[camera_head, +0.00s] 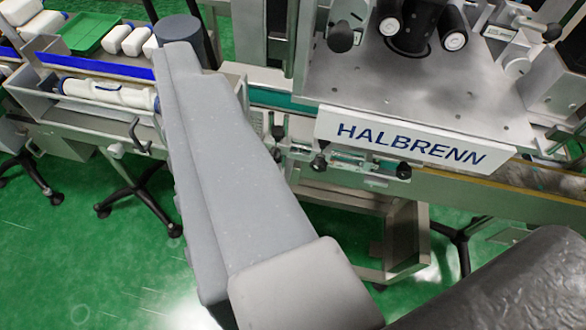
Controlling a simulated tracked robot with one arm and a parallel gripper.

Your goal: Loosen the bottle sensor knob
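Several black knobs show on the machine, and I cannot tell which one is the bottle sensor knob. Two black knobs, a left one (320,163) and a right one (403,170), sit on a small metal bracket (362,166) below the white HALBRENN sign (400,142). Another dark knob (278,132) is left of them at the conveyor edge. A larger black knob (340,38) is higher up, above the metal plate. My grey arm link crosses the middle of the view and hides part of the conveyor. My gripper is not visible.
The machine's metal plate (400,88) carries black rollers (418,25). The conveyor rail (500,190) runs along its front. At the left, a metal tray (50,98) holds white bottles, near a green tray (88,33). The green floor (90,260) is open at lower left.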

